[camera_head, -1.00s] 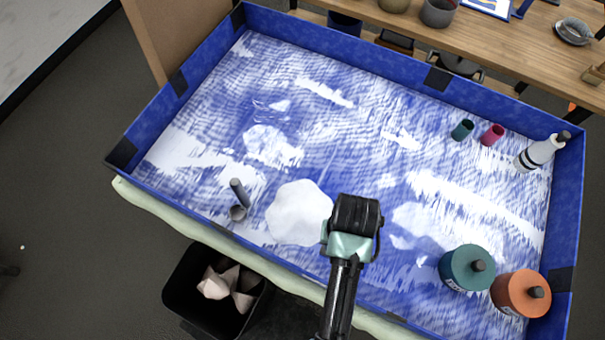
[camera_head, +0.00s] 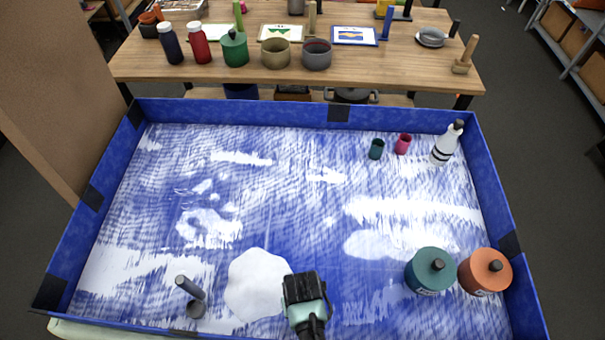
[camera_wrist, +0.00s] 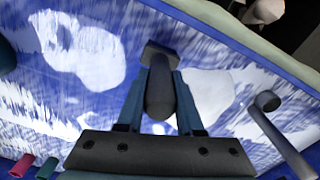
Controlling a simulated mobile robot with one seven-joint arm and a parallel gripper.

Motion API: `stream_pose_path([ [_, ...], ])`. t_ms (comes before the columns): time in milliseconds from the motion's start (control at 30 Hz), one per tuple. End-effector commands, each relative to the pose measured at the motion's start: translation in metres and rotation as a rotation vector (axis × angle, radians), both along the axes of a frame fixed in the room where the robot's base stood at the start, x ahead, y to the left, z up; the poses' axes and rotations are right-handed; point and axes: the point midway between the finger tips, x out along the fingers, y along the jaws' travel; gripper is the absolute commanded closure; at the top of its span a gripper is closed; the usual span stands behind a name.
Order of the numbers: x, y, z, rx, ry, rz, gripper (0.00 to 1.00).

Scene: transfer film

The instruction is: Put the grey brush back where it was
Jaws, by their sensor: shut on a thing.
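My gripper (camera_head: 305,295) is over the near part of the blue-and-white tray (camera_head: 340,112), just right of a large white patch (camera_head: 258,285). In the wrist view my gripper (camera_wrist: 161,75) has its two blue fingers shut on a dark grey piece, the grey brush (camera_wrist: 160,95), by its rounded handle. A flat dark block shows at the brush's far end. The head view hides the brush beneath my gripper. I cannot tell whether it touches the tray floor.
Teal (camera_head: 431,270) and orange (camera_head: 485,271) lidded pots stand at the near right. A white bottle (camera_head: 446,145), a pink cup (camera_head: 403,144) and a green cup (camera_head: 376,149) stand far right. The tray's middle is clear. A wooden bench (camera_head: 150,62) with pots stands behind.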

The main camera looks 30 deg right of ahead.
Motion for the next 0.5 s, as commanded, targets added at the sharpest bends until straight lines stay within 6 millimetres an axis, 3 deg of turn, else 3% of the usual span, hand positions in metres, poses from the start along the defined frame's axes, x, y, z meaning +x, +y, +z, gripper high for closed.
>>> stream_pose_path([
  [333, 0.0004, -0.0002, -0.0043, 0.0, -0.001, 0.0, 1.0],
  [367, 0.0002, -0.0003, -0.0031, 0.0, -0.001, -0.001, 0.59],
  [500, 0.0001, -0.0002, -0.0028, 0.0, 0.0, -0.001, 0.35],
])
